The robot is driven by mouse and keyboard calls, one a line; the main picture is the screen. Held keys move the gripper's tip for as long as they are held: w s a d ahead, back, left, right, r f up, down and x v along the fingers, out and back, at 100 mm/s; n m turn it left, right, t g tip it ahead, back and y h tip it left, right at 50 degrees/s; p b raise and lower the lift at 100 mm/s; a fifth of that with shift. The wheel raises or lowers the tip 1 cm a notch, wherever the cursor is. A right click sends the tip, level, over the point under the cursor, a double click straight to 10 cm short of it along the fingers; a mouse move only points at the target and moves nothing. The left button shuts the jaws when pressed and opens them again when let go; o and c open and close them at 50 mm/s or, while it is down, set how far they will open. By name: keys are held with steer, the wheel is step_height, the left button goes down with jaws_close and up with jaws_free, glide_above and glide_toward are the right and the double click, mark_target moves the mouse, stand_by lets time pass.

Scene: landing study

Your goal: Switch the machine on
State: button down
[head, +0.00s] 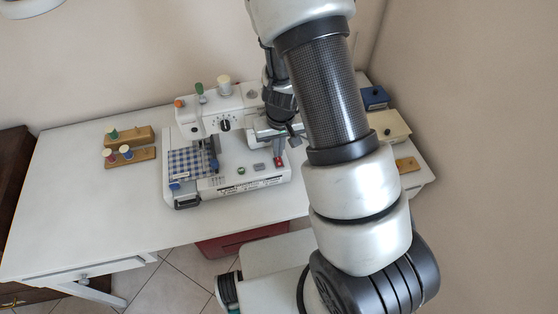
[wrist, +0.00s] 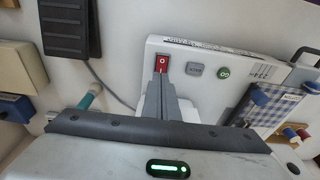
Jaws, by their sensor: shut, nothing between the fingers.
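The white sewing machine (head: 240,187) stands on the table with blue checked cloth (head: 186,163) on its bed. A red rocker switch (head: 280,161) sits at the right front of its base. In the wrist view the red switch (wrist: 161,63) shows a white O mark. A grey button (wrist: 194,69) and a round green button (wrist: 223,72) are beside it. My gripper (wrist: 161,80) is shut and empty, its tips just at the near edge of the switch. I cannot tell whether they touch it. My gripper (head: 279,158) hides part of the switch in the head view.
A dark pedal (wrist: 68,28) with a grey cord lies beside the machine. A blue box (head: 375,98) and a cream box (head: 390,125) stand at the table's right. Wooden spool racks (head: 130,155) stand at left. The table's front left is clear.

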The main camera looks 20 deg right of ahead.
steer(key=shift+f+b, duration=0.85)
steer(key=shift+f, duration=0.05)
stand_by(0.3)
steer(key=shift+r, duration=0.15)
step_height(320, 180, up, 7)
steer(key=p, duration=0.5)
steer(key=shift+p, duration=0.3)
